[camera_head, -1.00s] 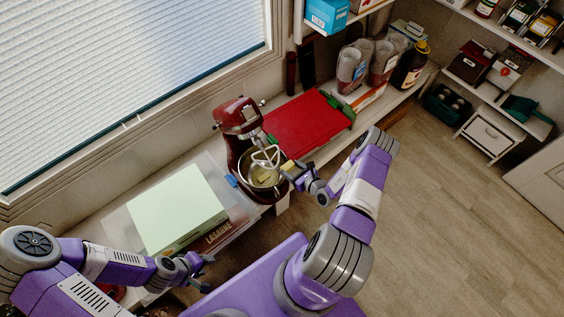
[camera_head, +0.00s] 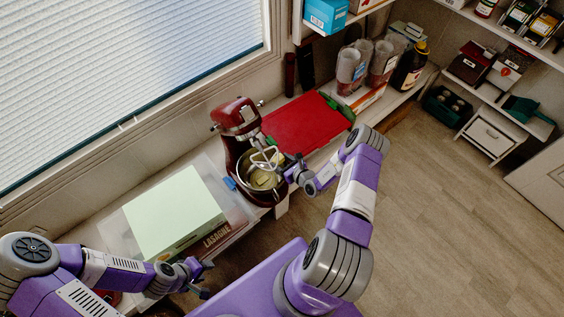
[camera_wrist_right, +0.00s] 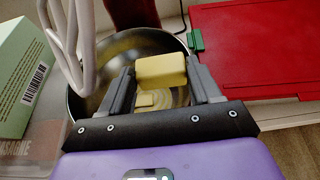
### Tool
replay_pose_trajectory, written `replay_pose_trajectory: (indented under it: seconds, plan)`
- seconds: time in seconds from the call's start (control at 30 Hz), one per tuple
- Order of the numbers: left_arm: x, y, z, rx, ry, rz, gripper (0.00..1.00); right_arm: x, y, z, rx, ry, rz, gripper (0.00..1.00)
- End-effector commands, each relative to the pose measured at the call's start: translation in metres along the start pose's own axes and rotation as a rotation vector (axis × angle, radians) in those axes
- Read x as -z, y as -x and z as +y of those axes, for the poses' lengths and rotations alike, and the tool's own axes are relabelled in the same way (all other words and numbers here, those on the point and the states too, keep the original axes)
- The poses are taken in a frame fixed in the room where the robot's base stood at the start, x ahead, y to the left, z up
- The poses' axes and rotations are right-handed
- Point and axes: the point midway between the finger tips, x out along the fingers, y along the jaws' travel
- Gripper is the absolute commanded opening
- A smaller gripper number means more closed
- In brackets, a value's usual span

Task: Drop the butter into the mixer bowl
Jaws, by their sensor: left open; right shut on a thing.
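The red stand mixer (camera_head: 238,117) stands on the counter with its head tilted up and a white beater (camera_head: 265,160) hanging down. Its metal mixer bowl (camera_wrist_right: 84,103) lies below my right gripper in the right wrist view. My right gripper (camera_wrist_right: 161,82) is shut on a yellow block of butter (camera_wrist_right: 161,70), held above the bowl's opening, near the beater. In the head view the held butter is hard to make out. My left gripper (camera_head: 205,279) is open and empty, low in front of the counter.
A pale green box (camera_head: 175,212) sits left of the mixer, beside a lasagne package (camera_head: 217,236). A red board (camera_head: 305,122) with green corners lies right of the mixer. Cups (camera_head: 350,68) and a dark bottle (camera_head: 410,66) stand farther right. The floor at right is clear.

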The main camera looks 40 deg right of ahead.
Motion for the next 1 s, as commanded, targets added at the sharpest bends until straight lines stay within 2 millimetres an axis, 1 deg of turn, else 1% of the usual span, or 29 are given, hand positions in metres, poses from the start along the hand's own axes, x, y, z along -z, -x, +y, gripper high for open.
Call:
replay_pose_trajectory:
  seconds: [0.37, 0.4, 0.53, 0.83, 0.93, 1.0]
  plan:
    - [0.000, 0.001, 0.000, 0.000, 0.000, 0.000, 0.43, 0.008, -0.003, 0.000, -0.001, 0.000, -0.001, 0.33]
    - [0.000, 0.001, 0.000, 0.000, 0.000, 0.000, 0.43, 0.008, -0.003, 0.000, -0.001, 0.000, 0.000, 0.67]
    - [0.000, 0.001, 0.000, 0.000, 0.000, 0.000, 0.43, 0.008, -0.003, 0.000, -0.001, 0.000, 0.000, 0.87]
    - [0.000, 0.001, 0.000, 0.000, 0.000, 0.000, 0.43, 0.007, -0.003, 0.000, 0.000, 0.000, 0.000, 0.88]
    - [0.000, 0.000, 0.000, 0.000, 0.000, 0.000, 0.43, 0.002, -0.001, 0.000, 0.000, 0.001, -0.001, 0.88]
    - [0.000, -0.001, 0.000, 0.000, 0.000, 0.000, 0.43, -0.005, 0.002, -0.001, 0.000, 0.001, -0.001, 0.88]
